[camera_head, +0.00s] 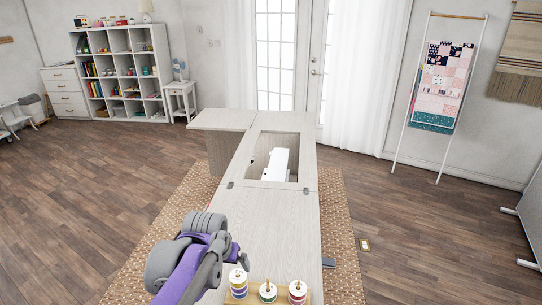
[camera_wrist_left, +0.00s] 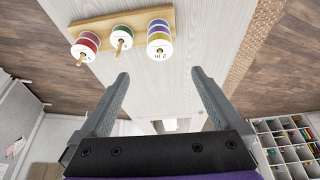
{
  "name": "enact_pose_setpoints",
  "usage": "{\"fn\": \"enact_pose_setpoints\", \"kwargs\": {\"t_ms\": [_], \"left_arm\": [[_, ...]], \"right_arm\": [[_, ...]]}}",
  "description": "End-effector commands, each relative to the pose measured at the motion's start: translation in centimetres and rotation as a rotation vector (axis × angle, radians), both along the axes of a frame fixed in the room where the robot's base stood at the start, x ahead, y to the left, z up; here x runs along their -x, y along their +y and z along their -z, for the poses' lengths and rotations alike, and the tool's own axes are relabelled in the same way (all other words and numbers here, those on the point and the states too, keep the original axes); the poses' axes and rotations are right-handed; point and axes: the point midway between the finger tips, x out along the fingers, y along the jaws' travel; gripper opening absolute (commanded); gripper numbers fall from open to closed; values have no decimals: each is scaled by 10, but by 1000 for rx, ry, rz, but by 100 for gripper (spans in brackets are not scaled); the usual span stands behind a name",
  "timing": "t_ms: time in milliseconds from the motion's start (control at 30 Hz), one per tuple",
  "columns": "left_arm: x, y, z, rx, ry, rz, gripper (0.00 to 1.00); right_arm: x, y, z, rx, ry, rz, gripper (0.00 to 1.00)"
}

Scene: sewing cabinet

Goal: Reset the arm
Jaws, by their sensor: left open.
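My left arm comes in at the lower left of the head view, purple and grey, over the near end of the cabinet top. In the left wrist view, the two fingers of my left gripper (camera_wrist_left: 160,76) are spread apart with nothing between them. The fingers point toward the pale cabinet top (camera_head: 275,225), beside the spool rack (camera_wrist_left: 92,24) and not touching it. My right gripper is not in view.
The wooden spool rack (camera_head: 262,297) holds red, green and purple-yellow spools near the cabinet's front end. A white sewing machine (camera_head: 276,165) sits in the cabinet's opening. A rug (camera_head: 338,235) lies beneath. The cabinet top between the rack and the opening is clear.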

Motion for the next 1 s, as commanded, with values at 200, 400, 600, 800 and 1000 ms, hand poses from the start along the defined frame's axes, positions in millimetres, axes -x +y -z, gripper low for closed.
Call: {"fn": "enact_pose_setpoints", "kwargs": {"t_ms": [200,400,600,800,1000], "left_arm": [[68,10,4,1,-22,-23,100],[153,19,31,1,-52,-53,100],[206,23,61,2,-71,-73,100],[219,25,71,3,-77,-79,100],[219,25,71,3,-76,-79,100]], "right_arm": [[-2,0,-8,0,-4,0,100],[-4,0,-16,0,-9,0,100],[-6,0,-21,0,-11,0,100],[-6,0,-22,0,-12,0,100],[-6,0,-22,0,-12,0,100]]}}
